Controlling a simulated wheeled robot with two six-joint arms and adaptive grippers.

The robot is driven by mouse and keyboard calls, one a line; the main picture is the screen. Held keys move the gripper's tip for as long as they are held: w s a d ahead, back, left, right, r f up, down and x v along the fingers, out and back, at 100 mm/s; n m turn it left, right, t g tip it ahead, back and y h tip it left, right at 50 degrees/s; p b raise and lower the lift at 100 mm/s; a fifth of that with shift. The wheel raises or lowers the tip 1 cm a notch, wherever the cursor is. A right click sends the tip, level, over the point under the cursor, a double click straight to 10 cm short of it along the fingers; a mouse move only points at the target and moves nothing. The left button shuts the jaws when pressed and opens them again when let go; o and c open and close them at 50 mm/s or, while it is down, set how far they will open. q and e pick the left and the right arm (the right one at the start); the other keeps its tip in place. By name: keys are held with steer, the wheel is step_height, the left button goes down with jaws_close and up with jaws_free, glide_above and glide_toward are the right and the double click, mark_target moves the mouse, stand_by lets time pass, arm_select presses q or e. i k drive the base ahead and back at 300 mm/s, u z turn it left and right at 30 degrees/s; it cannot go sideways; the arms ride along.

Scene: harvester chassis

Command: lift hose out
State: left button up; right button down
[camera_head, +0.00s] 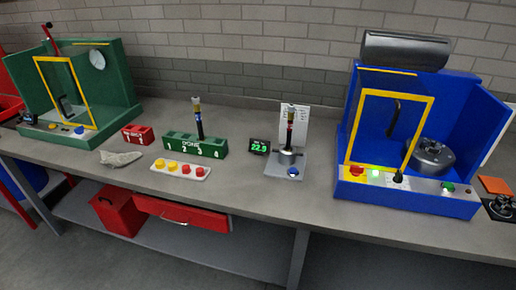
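I cannot make out anything that is plainly a hose. A dark, curved, slender piece (393,117) shows behind the yellow frame (430,125) of the blue station (455,95); I cannot tell whether it is a hose or a handle. A similar dark bent piece (66,107) shows at the green station (120,85) on the left. A round metal vessel (431,155) sits inside the blue station, right of the frame. Neither of my grippers is in view.
A small red block (138,135), a white tray (180,173) with coloured caps, a crumpled pale cloth (120,158) and a small stand (288,160) occupy the grey bench (260,198). Its front middle is clear.

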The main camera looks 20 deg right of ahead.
mark_target(290, 116)
steer(key=z, duration=0.2)
steer(key=k, duration=0.5)
steer(key=z, duration=2.05)
steer(key=i, duration=1.3)
steer(key=u, duration=0.5)
